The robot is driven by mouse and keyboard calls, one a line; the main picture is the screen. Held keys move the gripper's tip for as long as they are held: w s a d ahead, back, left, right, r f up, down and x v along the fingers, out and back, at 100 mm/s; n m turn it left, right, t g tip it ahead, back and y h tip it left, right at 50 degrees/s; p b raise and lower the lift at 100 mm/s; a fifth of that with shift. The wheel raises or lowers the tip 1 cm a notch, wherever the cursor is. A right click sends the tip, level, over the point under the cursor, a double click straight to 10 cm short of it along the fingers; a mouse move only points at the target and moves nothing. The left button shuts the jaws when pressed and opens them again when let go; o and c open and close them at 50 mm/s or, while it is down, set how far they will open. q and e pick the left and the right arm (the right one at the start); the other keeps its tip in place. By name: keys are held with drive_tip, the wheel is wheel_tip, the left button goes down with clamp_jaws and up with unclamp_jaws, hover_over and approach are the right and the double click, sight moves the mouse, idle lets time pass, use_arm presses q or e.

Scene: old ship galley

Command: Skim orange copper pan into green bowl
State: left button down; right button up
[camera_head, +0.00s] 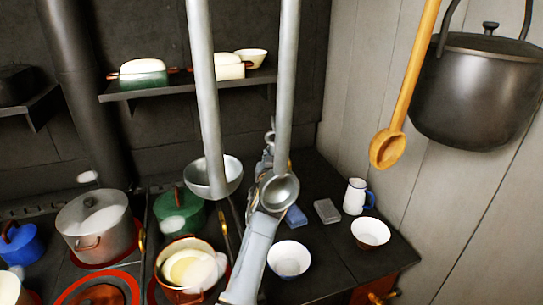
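The copper pan (168,284) stands on the stove at bottom centre, with pale yellow contents partly covered by a white puff. No bowl looks clearly green. A white bowl (290,259) stands right of my arm, and another white bowl with a dark reddish outside (370,232) stands farther right. A green pot (166,207) stands behind the pan. Two steel ladles, left (212,178) and right (280,192), hang in the foreground. One arm, seemingly my left, rises from bottom centre; its gripper (268,152) is largely hidden by the right ladle. My other gripper is out of view.
A large grey pot (95,226) and a blue pot (20,243) stand at left. A white jug (356,196), grey block (327,211) and blue block (296,216) lie near the bowls. A wooden ladle (388,151) and black cauldron (475,92) hang at right.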

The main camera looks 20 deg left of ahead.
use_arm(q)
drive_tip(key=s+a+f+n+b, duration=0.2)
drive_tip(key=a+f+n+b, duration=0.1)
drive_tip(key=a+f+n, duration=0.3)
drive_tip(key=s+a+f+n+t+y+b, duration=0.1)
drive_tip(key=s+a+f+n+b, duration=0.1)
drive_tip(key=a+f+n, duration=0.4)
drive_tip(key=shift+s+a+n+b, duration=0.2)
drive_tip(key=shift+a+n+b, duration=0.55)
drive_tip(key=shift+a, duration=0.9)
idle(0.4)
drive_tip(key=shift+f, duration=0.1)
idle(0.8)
